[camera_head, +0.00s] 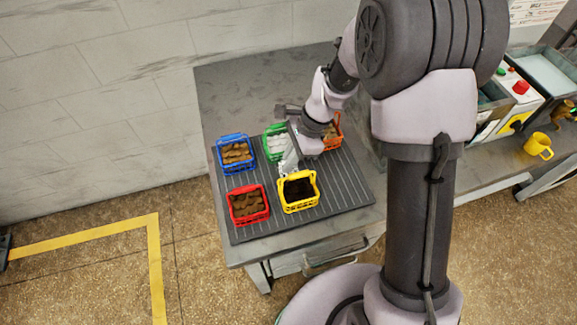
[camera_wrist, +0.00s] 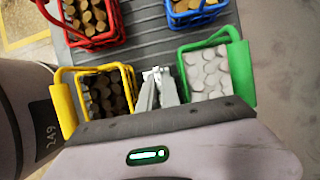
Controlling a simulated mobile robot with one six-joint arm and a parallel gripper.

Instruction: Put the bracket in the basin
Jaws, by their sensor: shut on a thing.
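My gripper (camera_head: 288,167) is low over the ribbed mat, between the green and yellow baskets. In the wrist view its two grey fingers (camera_wrist: 158,82) are close together, shut on a small pale metallic piece (camera_wrist: 157,73), which I take for the bracket. Its shape is mostly hidden by the fingers. I cannot tell whether it touches the mat. A grey, open rectangular container with a pale inside (camera_head: 546,72), perhaps the basin, stands at the far right of the head view, away from my gripper.
Blue (camera_head: 236,153), red (camera_head: 248,205), yellow (camera_head: 298,191), green (camera_head: 272,142) and orange (camera_head: 334,132) baskets of small parts stand close around my gripper. A control box with red and green buttons (camera_head: 518,92) and a yellow mug (camera_head: 538,146) are at right.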

